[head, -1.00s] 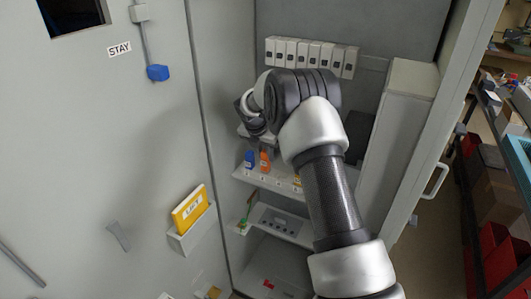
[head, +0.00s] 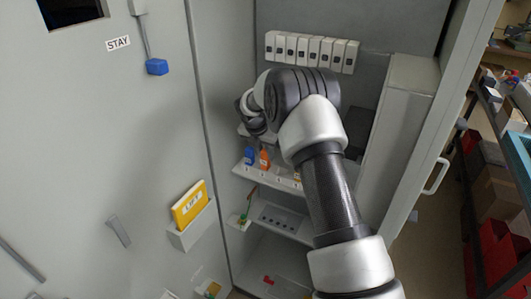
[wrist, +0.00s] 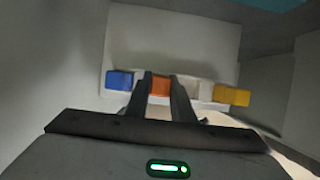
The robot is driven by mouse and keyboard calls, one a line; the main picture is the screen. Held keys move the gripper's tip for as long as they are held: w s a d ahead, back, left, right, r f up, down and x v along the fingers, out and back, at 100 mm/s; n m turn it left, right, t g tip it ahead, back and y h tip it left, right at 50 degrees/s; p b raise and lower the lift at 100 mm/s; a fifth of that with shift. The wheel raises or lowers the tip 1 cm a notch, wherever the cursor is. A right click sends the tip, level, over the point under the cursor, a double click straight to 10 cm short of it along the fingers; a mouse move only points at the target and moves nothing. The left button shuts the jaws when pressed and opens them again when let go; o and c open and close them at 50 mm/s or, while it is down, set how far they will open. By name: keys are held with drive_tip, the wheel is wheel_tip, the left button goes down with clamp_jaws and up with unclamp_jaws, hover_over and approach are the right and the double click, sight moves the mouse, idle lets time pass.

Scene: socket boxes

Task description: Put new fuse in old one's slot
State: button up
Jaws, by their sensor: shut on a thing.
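My gripper (wrist: 161,80) has its two fingers on either side of an orange block-like fuse (wrist: 160,88) in the wrist view and is shut on it. A blue fuse (wrist: 119,80) stands to its left. A pale fuse (wrist: 208,91) and a yellow one (wrist: 231,95) stand to its right. In the head view the orange fuse (head: 264,159) and the blue fuse (head: 249,156) stand on the upper shelf (head: 284,183) of the open cabinet, just below my gripper. My arm hides part of this row, and the orange fuse's lower end is hard to make out.
A row of several white modules (head: 311,50) is on the cabinet's back wall. A lower shelf (head: 295,233) has dark holes and a small green thing (head: 243,219) at its left. A yellow booklet (head: 189,205) sits in a door holder. A blue plug-like part (head: 157,67) hangs near a STAY label.

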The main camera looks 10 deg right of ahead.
drive_tip(key=shift+f, duration=0.5)
drive_tip(key=o, duration=1.1)
drive_tip(key=shift+c, duration=0.2)
drive_tip(key=b+v, duration=0.1)
drive_tip(key=v, duration=1.6)
drive_tip(key=shift+r, duration=0.3)
